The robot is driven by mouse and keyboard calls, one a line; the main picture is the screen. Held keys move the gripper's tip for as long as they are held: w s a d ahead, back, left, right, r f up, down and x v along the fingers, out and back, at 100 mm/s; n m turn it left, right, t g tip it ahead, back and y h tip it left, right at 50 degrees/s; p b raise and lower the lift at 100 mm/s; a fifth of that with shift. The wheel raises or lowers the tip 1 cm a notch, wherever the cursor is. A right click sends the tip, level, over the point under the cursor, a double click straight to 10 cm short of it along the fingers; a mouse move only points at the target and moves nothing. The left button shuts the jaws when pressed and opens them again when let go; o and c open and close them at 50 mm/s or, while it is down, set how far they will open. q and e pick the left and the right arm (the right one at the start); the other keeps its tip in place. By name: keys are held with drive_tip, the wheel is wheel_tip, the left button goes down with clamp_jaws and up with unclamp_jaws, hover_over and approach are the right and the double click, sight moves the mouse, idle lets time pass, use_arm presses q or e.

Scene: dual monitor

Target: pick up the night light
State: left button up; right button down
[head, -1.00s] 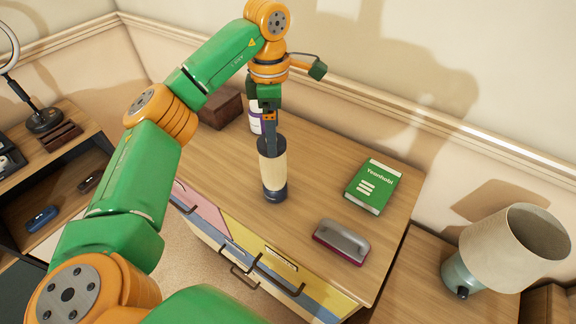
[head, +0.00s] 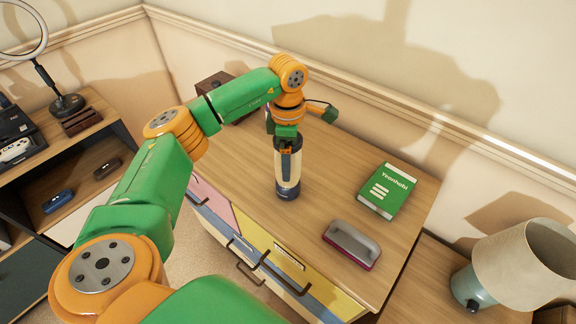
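The night light (head: 293,170) appears to be the upright cylinder with a cream body and dark blue base, standing on the wooden dresser top (head: 330,165). My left gripper (head: 286,170) points straight down at it. One dark finger lies in front of the cream body; the other finger is hidden behind the night light. The gripper palm is just above its top. I cannot tell whether the fingers touch it or are closed on it. My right gripper is not in view.
A green book (head: 387,190) and a grey and maroon handled object (head: 351,244) lie to the right on the dresser. A dark brown box (head: 214,84) stands behind my arm. A table lamp (head: 520,265) is at far right. Dresser top between night light and book is clear.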

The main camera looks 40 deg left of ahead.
use_arm(q)
clamp_jaws()
drive_tip(key=shift+r, duration=0.1)
